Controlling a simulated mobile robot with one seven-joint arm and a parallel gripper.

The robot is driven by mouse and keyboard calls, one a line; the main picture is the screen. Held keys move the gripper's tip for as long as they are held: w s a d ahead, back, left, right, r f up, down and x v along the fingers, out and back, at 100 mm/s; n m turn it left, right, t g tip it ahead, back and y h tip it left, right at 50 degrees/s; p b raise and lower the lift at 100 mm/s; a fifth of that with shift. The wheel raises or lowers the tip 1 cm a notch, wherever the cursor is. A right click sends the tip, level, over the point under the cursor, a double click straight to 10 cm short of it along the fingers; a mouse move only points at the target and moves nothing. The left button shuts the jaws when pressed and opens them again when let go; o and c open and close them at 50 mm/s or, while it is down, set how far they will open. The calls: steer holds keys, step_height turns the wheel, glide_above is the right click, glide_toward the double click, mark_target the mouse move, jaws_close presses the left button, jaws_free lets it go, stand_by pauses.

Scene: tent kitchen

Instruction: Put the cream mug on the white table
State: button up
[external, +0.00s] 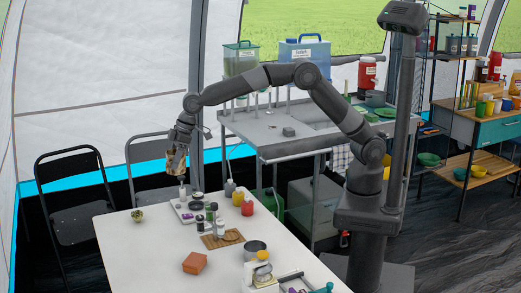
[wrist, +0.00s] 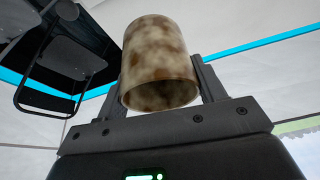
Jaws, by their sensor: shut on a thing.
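The cream mug (wrist: 158,58), mottled cream and brown, is between the two fingers of my gripper (wrist: 160,88) in the wrist view. The gripper is shut on it. No handle shows from this side. In the external view the mug (external: 176,160) is small and partly covered by my gripper (external: 177,152). It is held in the air near the far end of the white table (external: 150,245), clear of the tabletop. In the wrist view the tabletop is not visible.
A tray (external: 187,216) with small items, several jars, a wooden board (external: 222,240), an orange-brown block (external: 195,263) and a metal pot (external: 255,250) stand on the table. The near left of the tabletop is bare. Black chairs (external: 75,190) stand beyond its left edge.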

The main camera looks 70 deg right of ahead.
step_height(320, 180, down, 9)
steer(key=shift+s+a+f, duration=0.25)
steer(key=shift+a+f, duration=1.5)
steer(key=shift+a, duration=0.2)
steer(key=shift+s+a+f, duration=0.2)
steer(key=shift+a+f, duration=1.55)
steer(key=shift+a, duration=0.15)
steer(key=shift+s+a+f, duration=0.25)
steer(key=shift+a+f, duration=1.5)
steer(key=shift+a, duration=0.2)
steer(key=shift+f, duration=0.15)
steer(key=o, duration=1)
